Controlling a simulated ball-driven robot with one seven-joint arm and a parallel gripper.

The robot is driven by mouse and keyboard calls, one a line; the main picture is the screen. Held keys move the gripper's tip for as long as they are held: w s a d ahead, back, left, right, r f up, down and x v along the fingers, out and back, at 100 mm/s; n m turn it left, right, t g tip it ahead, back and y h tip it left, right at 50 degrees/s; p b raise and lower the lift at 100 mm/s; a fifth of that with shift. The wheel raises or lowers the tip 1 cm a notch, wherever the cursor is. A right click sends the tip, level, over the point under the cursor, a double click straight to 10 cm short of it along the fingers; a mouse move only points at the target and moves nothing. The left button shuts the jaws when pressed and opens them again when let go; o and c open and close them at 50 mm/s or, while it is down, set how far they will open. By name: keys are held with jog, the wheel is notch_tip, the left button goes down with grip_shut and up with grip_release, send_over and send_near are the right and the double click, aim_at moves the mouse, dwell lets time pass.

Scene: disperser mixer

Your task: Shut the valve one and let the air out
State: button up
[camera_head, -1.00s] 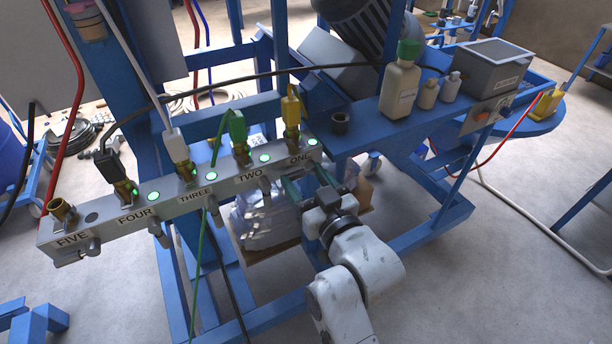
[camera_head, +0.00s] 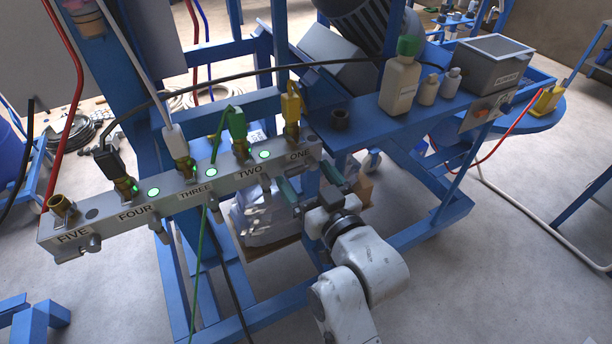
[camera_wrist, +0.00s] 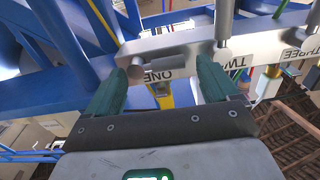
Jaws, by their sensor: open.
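The grey manifold bar (camera_head: 100,216) carries valves labelled ONE to FIVE. Valve one, at its right end, has a yellow plug (camera_head: 291,106) on top. No green light shows beside ONE; lamps by TWO (camera_head: 264,154), THREE (camera_head: 211,172) and FOUR (camera_head: 153,191) glow green. In the wrist view, valve one's grey handle (camera_wrist: 162,64) lies lengthwise along the bar, while valve two's handle (camera_wrist: 225,22) points across it. My gripper (camera_head: 307,179) is open in front of valve one. In the wrist view its green fingers (camera_wrist: 163,80) are spread either side of the handle, apparently without gripping it.
Hoses hang around the bar. A plastic-wrapped load (camera_head: 262,220) sits below. Open floor lies in front right.

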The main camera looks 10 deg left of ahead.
jog(key=b+v, duration=0.1)
jog(key=v, duration=0.9)
jog(key=s+d+f+m+g+h+p, duration=0.1)
jog(key=s+d+f+m+g+h, duration=0.15)
jog(key=d+f, duration=0.45)
jog(key=s+d+f+m+g+h, duration=0.1)
jog(key=s+d+f+g+h, duration=0.3)
jog(key=d+f, duration=0.3)
jog(key=s+d+f+m+g+h, duration=0.1)
jog(key=s+d+f+g+h, duration=0.1)
jog(key=s+d, duration=0.4)
jog(key=s+d+f+m+g+h+p, duration=0.1)
jog(key=s+d+f+g, duration=0.4)
jog(key=s, duration=0.8)
jog(key=shift+d+f+m+h, duration=0.25)
jog(key=shift+d+m+h, duration=0.1)
jog(key=shift+d+m, duration=0.4)
jog(key=shift+g, duration=0.25)
